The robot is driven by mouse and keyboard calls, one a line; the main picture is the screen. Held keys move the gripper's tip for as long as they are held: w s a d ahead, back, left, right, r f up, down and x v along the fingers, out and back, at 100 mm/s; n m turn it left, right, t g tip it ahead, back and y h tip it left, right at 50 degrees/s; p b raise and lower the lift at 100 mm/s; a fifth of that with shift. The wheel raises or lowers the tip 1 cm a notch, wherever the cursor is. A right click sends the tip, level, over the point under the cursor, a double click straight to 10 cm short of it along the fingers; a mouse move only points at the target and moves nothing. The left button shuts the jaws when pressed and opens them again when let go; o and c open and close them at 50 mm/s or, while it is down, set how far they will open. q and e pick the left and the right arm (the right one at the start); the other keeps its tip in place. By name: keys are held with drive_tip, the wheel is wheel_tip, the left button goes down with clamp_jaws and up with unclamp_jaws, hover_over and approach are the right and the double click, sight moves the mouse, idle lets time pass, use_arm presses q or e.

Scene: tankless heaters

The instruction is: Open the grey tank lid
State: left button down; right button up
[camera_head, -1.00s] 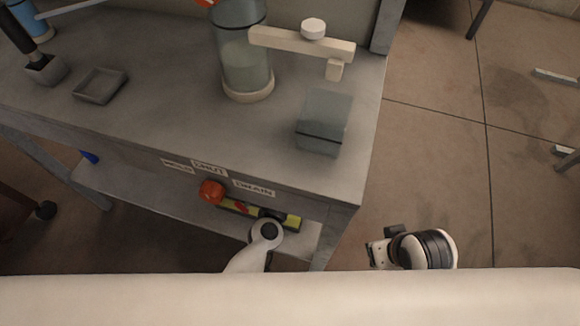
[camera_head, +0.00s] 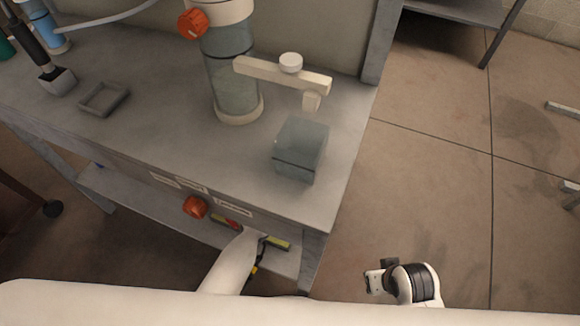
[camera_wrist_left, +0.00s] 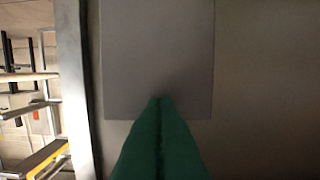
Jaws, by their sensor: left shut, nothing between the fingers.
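In the left wrist view a flat grey panel (camera_wrist_left: 158,50) lies against a duller brownish-grey surface; I cannot tell if it is the grey tank lid. My left gripper (camera_wrist_left: 158,100) shows as green fingers, shut and empty, with the tips over the panel's lower edge; contact is unclear. In the head view my left arm reaches down past the bench's front edge and its fingers are not clearly visible. A clear cylindrical tank (camera_head: 236,92) with liquid stands on the bench. My right gripper (camera_head: 374,282) hangs over the floor at the right, away from the bench; its opening is unclear.
A translucent grey box (camera_head: 301,149) sits near the right end of the grey bench (camera_head: 190,140), below a cream arm (camera_head: 275,75). A small grey tray (camera_head: 104,98) lies at left. Open floor lies right.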

use_arm(q)
drive_tip(key=x, duration=0.3)
drive_tip(key=shift+w+d+r, duration=0.1)
drive_tip(key=shift+r, duration=0.3)
drive_tip(key=shift+w+d, duration=0.1)
drive_tip(key=shift+w, duration=0.1)
